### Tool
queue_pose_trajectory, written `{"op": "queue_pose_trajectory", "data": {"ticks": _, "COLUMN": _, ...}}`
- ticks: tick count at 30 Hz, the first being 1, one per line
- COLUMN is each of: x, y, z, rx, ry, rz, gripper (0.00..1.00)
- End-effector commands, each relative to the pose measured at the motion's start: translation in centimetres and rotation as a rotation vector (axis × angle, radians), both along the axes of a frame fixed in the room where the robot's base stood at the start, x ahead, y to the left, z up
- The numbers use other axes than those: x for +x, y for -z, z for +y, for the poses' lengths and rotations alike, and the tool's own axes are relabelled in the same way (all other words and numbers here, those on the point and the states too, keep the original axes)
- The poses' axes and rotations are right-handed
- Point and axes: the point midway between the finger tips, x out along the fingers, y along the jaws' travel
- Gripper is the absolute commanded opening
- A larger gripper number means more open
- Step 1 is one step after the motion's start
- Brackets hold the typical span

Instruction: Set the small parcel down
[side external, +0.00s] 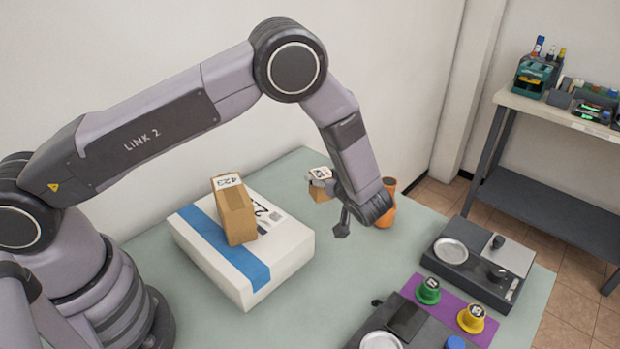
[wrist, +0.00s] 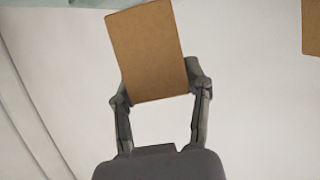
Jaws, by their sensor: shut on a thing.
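The small parcel (side external: 318,192) is a brown cardboard box with a white printed label on top. My gripper (side external: 334,203) is shut on it and appears to hold it above the table, to the right of the large white parcel. In the wrist view the small parcel (wrist: 147,52) shows a plain brown face, slightly tilted, between the two fingers of my gripper (wrist: 158,86). Its underside and the gap below it are not clear in either view.
The large white parcel (side external: 207,259) with a blue stripe carries another brown box (side external: 236,216). An orange container (side external: 389,210) stands behind my wrist. Scales (side external: 478,262) and green (side external: 428,291) and yellow (side external: 471,318) stampers stand at right. Green tabletop (side external: 345,275) is clear between.

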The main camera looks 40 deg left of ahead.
Motion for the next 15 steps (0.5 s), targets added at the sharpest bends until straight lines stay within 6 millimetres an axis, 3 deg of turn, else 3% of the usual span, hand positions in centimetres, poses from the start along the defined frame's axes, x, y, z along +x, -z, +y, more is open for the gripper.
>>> {"op": "queue_pose_trajectory", "data": {"ticks": 6, "x": -0.1, "y": 4.3, "z": 0.1, "rx": 0.002, "ry": -0.007, "rz": 0.003, "gripper": 0.08}}
{"op": "queue_pose_trajectory", "data": {"ticks": 15, "x": -0.1, "y": 7.3, "z": 0.1, "rx": 0.002, "ry": -0.007, "rz": 0.002, "gripper": 0.08}}
